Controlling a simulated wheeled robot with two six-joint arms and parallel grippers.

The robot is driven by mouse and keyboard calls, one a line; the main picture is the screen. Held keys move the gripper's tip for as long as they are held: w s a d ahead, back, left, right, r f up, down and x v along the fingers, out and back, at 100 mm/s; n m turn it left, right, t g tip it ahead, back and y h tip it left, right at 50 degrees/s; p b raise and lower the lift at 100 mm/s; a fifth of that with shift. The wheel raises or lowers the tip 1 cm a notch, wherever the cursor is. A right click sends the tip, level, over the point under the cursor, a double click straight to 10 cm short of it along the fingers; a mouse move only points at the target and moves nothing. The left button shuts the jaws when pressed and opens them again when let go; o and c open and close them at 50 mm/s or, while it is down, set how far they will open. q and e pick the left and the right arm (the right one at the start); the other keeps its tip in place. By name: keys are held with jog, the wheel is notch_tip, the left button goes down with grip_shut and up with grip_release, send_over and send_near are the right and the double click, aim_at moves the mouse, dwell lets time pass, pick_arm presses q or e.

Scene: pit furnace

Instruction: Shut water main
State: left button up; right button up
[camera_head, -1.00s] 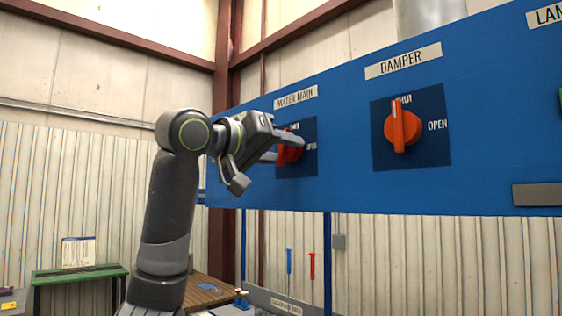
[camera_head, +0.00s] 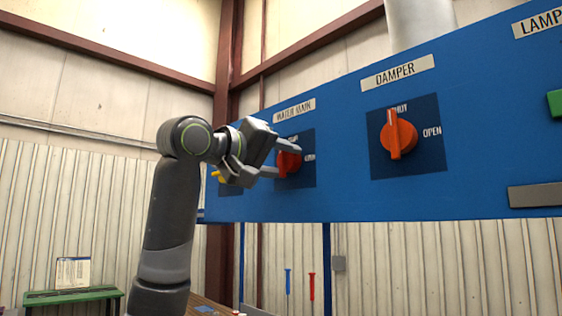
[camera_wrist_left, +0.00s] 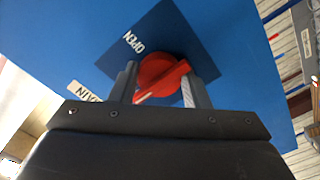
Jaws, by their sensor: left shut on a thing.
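The WATER MAIN control is a red-orange rotary knob (camera_head: 288,162) on a dark blue square plate (camera_head: 307,174) below its nameplate (camera_head: 295,111). My left gripper (camera_head: 287,160) is at the knob, with one finger above and one below in the head view. In the left wrist view, the knob (camera_wrist_left: 160,72) sits between the two fingers of the gripper (camera_wrist_left: 164,82), which is shut on it. A finger partly hides the plate's other lettering. My right gripper is out of view.
A DAMPER knob (camera_head: 398,135) with its own plate is to the right on the blue panel (camera_head: 340,120). A green button (camera_head: 556,103) is at the far right. A green table (camera_head: 70,296) stands low at left. Blue and red tools hang below the panel.

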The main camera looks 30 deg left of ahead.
pick_arm(q)
jog(key=shift+r, duration=0.1)
jog(key=o, duration=1)
jog(key=shift+s, duration=0.1)
jog(key=shift+s+a, duration=0.1)
jog(key=shift+s, duration=0.1)
jog(key=b+v, duration=0.7)
jog(key=v, duration=1)
jog(key=shift+w, duration=0.1)
